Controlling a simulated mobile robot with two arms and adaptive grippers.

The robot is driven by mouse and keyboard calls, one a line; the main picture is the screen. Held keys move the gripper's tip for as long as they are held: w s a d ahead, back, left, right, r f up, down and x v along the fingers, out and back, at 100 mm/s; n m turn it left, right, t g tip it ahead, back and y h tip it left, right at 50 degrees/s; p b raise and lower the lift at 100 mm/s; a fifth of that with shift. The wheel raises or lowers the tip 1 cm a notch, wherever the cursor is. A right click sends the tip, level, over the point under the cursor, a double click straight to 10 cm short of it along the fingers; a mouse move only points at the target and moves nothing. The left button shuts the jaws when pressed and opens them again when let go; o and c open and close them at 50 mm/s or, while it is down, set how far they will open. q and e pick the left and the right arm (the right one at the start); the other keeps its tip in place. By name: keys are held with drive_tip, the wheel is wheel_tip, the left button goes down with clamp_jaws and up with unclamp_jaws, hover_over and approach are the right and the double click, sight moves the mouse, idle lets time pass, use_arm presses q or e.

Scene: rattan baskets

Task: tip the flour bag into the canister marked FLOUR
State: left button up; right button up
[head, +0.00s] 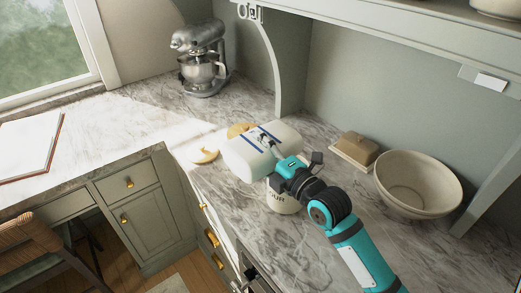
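The white flour bag (247,158) with blue stripes is tipped on its side, above the counter in the middle of the head view. My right gripper (277,147) is at the bag's right side and appears closed on it; the far finger contact is partly hidden. The cream canister (284,204) stands on the counter under the bag's right part and my gripper. Only the end of its dark lettering shows, and its opening is hidden. I cannot see whether flour is coming out. My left gripper is out of view.
Two pale yellow round pieces (204,156) (240,130) lie left of and behind the bag. A stand mixer (201,58) is at the back. The counter's front edge is close to the canister.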

sight(280, 131)
drive_tip(key=shift+w+d+r+m+p, duration=0.15)
drive_tip(key=shift+d+r+m+p, duration=0.1)
drive_tip(key=shift+r+m+p, duration=0.55)
drive_tip(key=shift+w+d+r+m+p, duration=0.15)
drive_tip(key=shift+d+r+m+p, duration=0.05)
drive_tip(key=shift+r+m+p, duration=0.6)
idle(1.3)
drive_tip(key=shift+w+d+r+m+p, duration=0.4)
drive_tip(key=shift+d+r+m+p, duration=0.3)
drive_tip(key=shift+m, duration=0.4)
drive_tip(key=shift+w+d+r+m+p, duration=0.35)
drive_tip(key=shift+d+r+m+p, duration=0.1)
drive_tip(key=shift+r+m+p, duration=0.55)
idle(1.9)
drive_tip(key=shift+f, duration=0.15)
drive_tip(key=n+b, duration=0.1)
drive_tip(key=f+n+b, duration=0.1)
drive_tip(key=b, duration=0.1)
drive_tip(key=d+f+n+b, duration=0.1)
drive_tip(key=n+b, duration=0.1)
drive_tip(key=shift+w+f, duration=0.15)
drive_tip(key=shift+w, duration=0.2)
drive_tip(key=shift+w+d+f+n+b, duration=0.15)
drive_tip(key=shift+d+n+b, duration=0.05)
drive_tip(key=shift+n, duration=0.4)
drive_tip(key=shift+w+d+f+n+b, duration=0.1)
drive_tip(key=shift+w+d+n+b, duration=0.1)
drive_tip(key=shift+n, duration=0.4)
drive_tip(key=shift+s+r, duration=0.1)
drive_tip(key=shift+a, duration=0.1)
